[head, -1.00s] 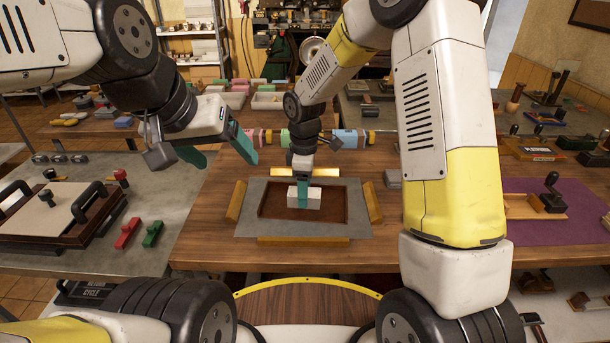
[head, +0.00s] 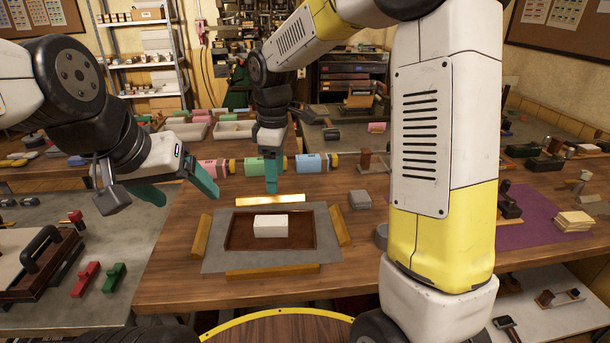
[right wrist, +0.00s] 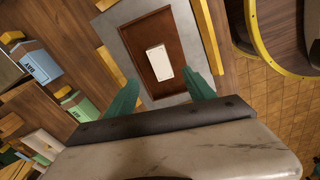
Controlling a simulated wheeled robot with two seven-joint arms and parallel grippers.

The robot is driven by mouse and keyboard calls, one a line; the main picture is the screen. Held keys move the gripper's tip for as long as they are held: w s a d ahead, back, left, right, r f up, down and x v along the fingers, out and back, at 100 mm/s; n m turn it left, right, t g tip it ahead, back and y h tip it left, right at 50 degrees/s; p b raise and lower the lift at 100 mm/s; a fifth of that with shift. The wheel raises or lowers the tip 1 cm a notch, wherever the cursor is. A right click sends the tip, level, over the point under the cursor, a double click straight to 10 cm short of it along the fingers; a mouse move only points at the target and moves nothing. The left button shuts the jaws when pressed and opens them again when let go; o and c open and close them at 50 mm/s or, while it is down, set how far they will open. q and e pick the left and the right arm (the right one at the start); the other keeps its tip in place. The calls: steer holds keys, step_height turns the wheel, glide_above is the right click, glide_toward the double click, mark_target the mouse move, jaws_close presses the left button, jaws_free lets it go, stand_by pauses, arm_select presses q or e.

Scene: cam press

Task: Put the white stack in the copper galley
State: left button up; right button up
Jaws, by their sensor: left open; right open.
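The white stack (head: 270,225), a pale rectangular block, lies inside the copper-brown shallow tray (head: 240,241), which I take for the copper galley. It rests within the rim, apart from the walls. It also shows in the right wrist view (right wrist: 159,63), in the brown tray (right wrist: 142,38). My right gripper (head: 271,180) is open and empty, above and behind the tray; in its wrist view the green fingers (right wrist: 162,92) stand apart with nothing between them. My left gripper (head: 162,196) is open and empty, in the air left of the tray.
The tray sits on a grey slab (head: 218,258) with brass-coloured bars (head: 272,271) around it on the wooden table (head: 170,280). A grey block (head: 360,199) stands right of the slab. A cream stack (head: 574,220) lies far right.

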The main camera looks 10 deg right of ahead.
steer(key=s+d+r+m+t+y, duration=0.1)
steer(key=s+d+r+m, duration=0.3)
steer(key=s, duration=0.5)
steer(key=s+d+r+m+t+y, duration=0.1)
steer(key=s+d+r+m+t, duration=0.3)
steer(key=s+d+m, duration=0.5)
steer(key=shift+s+r+m+t, duration=0.3)
steer(key=shift+s+r+m, duration=0.25)
steer(key=shift+m, duration=0.35)
steer(key=shift+d, duration=0.1)
